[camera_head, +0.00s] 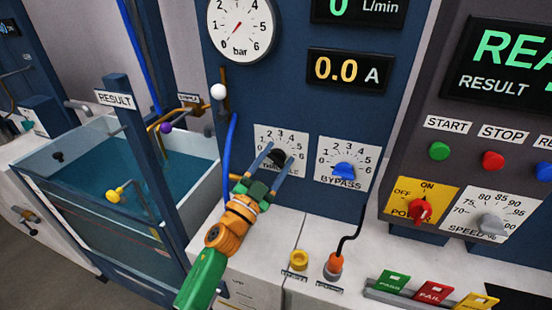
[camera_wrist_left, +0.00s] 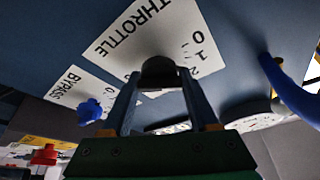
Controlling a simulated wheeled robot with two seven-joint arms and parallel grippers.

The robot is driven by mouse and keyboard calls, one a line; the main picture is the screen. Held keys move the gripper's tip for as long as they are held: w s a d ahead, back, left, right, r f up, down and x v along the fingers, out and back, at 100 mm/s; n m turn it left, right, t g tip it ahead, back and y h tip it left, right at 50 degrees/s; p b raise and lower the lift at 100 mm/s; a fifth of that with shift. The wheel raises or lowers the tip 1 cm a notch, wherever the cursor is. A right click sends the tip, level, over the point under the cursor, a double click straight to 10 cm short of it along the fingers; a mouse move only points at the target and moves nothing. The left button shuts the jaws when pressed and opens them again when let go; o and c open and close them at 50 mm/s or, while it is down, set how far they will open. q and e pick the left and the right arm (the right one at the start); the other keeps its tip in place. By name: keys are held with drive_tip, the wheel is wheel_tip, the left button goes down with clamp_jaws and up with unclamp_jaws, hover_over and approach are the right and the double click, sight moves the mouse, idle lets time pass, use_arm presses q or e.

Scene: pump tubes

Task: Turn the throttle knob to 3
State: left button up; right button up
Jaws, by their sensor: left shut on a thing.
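The throttle knob (camera_head: 277,157) is a small black knob on a white dial plate marked 0 to 6, on the blue panel. It also shows as a dark round knob in the left wrist view (camera_wrist_left: 158,70). My left gripper (camera_head: 281,152) reaches up to it from the lower left, with one finger on each side. It is shut on the knob. The knob's pointer is hidden, so I cannot tell which number it is at. My right gripper is not in view.
The blue bypass knob (camera_head: 344,170) sits just right of the throttle plate. A blue hose (camera_head: 229,150) runs close on the left. The bar gauge (camera_head: 240,27) is above. The ammeter (camera_head: 348,71) reads 0.0 A. A red power knob (camera_head: 420,211) is further right.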

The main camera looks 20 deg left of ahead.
use_arm(q)
drive_tip(key=m, duration=0.1)
drive_tip(key=m+h+p, duration=0.1)
drive_tip(key=m+g+p, duration=0.1)
drive_tip(key=shift+r+m, duration=0.25)
drive_tip(key=shift+m, duration=0.05)
drive_tip(key=m+p, duration=0.1)
drive_tip(key=m, duration=0.1)
drive_tip(key=m+g+h+p, duration=0.1)
drive_tip(key=m, duration=0.1)
drive_tip(key=shift+g+p, duration=0.3)
drive_tip(key=shift+p, duration=0.05)
drive_tip(key=m+p, duration=0.1)
drive_tip(key=m, duration=0.1)
drive_tip(key=m+g+p, duration=0.1)
drive_tip(key=m+p, duration=0.1)
drive_tip(key=shift+f+g, duration=0.1)
drive_tip(key=shift+g, duration=0.2)
drive_tip(key=shift+f+m+p, duration=0.1)
drive_tip(key=shift+m+p, duration=0.45)
drive_tip(key=shift+m, duration=0.15)
drive_tip(key=shift+g, duration=0.3)
drive_tip(key=o, duration=1.4)
drive_tip(key=shift+w+d+f, duration=0.1)
drive_tip(key=shift+f, duration=0.05)
